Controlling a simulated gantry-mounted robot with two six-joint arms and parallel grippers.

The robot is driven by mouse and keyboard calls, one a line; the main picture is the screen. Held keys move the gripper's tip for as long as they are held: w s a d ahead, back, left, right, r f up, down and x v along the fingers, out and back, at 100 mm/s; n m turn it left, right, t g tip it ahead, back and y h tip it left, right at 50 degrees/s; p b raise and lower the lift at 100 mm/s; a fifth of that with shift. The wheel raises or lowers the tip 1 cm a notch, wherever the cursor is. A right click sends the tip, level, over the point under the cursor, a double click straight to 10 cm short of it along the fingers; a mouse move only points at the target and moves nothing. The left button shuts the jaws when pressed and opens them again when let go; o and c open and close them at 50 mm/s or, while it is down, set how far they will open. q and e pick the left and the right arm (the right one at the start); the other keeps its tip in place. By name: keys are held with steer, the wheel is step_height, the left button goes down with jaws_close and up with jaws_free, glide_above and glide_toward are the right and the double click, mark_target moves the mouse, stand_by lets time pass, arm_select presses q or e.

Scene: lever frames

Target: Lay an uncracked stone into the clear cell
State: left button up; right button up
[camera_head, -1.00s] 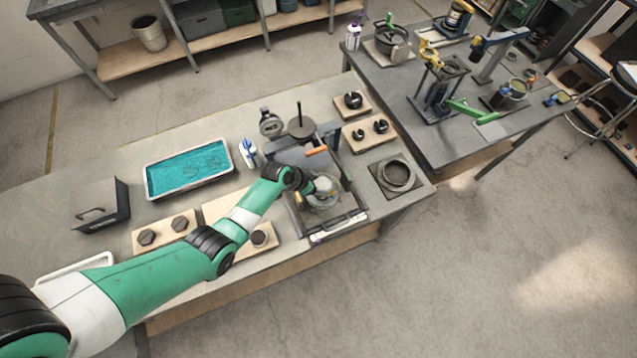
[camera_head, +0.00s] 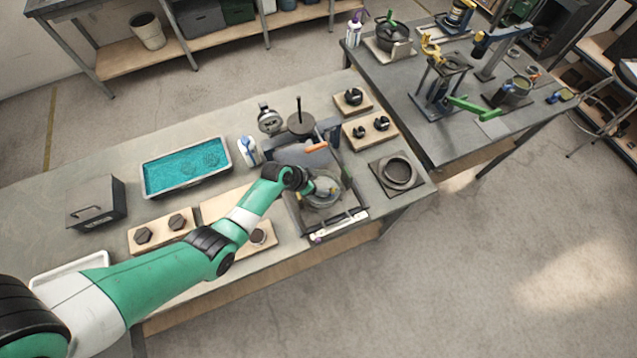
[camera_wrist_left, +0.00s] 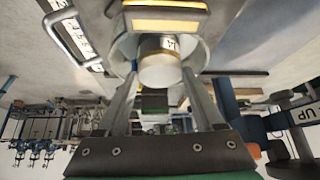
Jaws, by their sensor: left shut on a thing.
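My left gripper (camera_head: 327,188) is over the clear cell (camera_head: 324,200), a see-through round vessel inside a dark frame near the bench's front edge. In the left wrist view its two grey fingers (camera_wrist_left: 160,85) are shut on a pale round stone (camera_wrist_left: 160,68). A pale curved wall of the clear cell (camera_wrist_left: 198,52) shows around the stone in that view. I cannot tell whether the stone touches the cell's floor, and no crack can be made out on it. My right gripper is not in view.
A tray of blue-green water (camera_head: 160,190), a dark lidded box (camera_head: 97,203) and a wooden block with dark knobs (camera_head: 160,231) lie left. A dark ring on a plate (camera_head: 397,171) stands right of the frame. A dark weight with a rod (camera_head: 300,124) stands behind.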

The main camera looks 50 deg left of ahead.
arm_select(q)
steer(key=shift+f, duration=0.15)
steer(key=o, duration=1.4)
steer(key=p+v, duration=1.1)
steer(key=p, duration=0.1)
steer(key=shift+s+r, duration=0.15)
steer(key=shift+r, duration=0.15)
